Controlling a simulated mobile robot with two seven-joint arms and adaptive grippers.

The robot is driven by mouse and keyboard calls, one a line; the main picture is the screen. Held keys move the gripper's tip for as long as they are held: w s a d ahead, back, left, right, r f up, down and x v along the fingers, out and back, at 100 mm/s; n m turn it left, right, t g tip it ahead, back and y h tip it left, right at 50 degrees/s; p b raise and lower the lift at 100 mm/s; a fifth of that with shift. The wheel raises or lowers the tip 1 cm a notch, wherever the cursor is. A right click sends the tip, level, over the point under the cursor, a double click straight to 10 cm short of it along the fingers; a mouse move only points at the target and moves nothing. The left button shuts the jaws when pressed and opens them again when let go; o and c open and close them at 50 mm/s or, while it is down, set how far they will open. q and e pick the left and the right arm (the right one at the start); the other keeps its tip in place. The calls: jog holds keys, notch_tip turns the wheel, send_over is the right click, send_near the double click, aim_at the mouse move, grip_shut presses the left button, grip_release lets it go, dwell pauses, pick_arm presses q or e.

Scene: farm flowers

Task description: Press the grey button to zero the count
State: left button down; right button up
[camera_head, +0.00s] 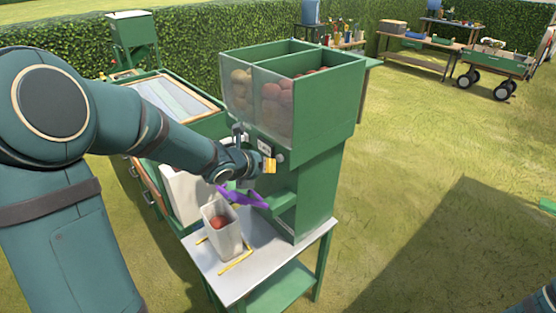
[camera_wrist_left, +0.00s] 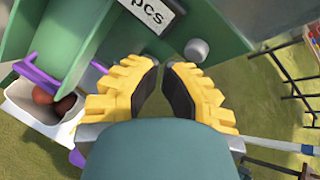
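The grey button (camera_wrist_left: 197,50) is a small round knob on the front of the green machine, right of the "pcs" display (camera_wrist_left: 152,12). In the head view the button (camera_head: 281,158) shows just right of my left gripper, below the display (camera_head: 264,146). My left gripper (camera_wrist_left: 163,62) points at the machine front with yellow fingers, and a narrow gap shows between its tips. No object is between them. The tips are left of and below the button in the wrist view; I cannot tell how far away. My right gripper is out of view.
The machine's hopper (camera_head: 337,98) holds round bulbs in two compartments. Below, a purple guide (camera_head: 240,195) stands by a white bin (camera_head: 226,243) with reddish bulbs, on a metal-topped stand (camera_head: 205,270). Grass to the right is open. A cart (camera_head: 497,62) stands far right.

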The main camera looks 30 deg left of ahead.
pick_arm(q)
jog(key=shift+w+d, duration=0.15)
jog(key=shift+w, duration=0.15)
jog(key=shift+w+d+b, duration=0.15)
jog(key=shift+w+b, duration=0.15)
jog(key=shift+w, duration=0.15)
dwell(0.8)
jog(key=shift+s, duration=0.2)
jog(key=shift+s+a, duration=0.35)
jog(key=shift+s, duration=0.35)
jog(key=shift+s+a, duration=0.3)
jog(key=shift+s, duration=0.35)
jog(key=shift+s+a, duration=0.25)
jog(key=shift+s, duration=0.45)
jog(key=shift+s+a, duration=0.3)
jog(key=shift+s, duration=0.35)
jog(key=shift+s+a, duration=0.1)
jog(key=shift+s, duration=0.25)
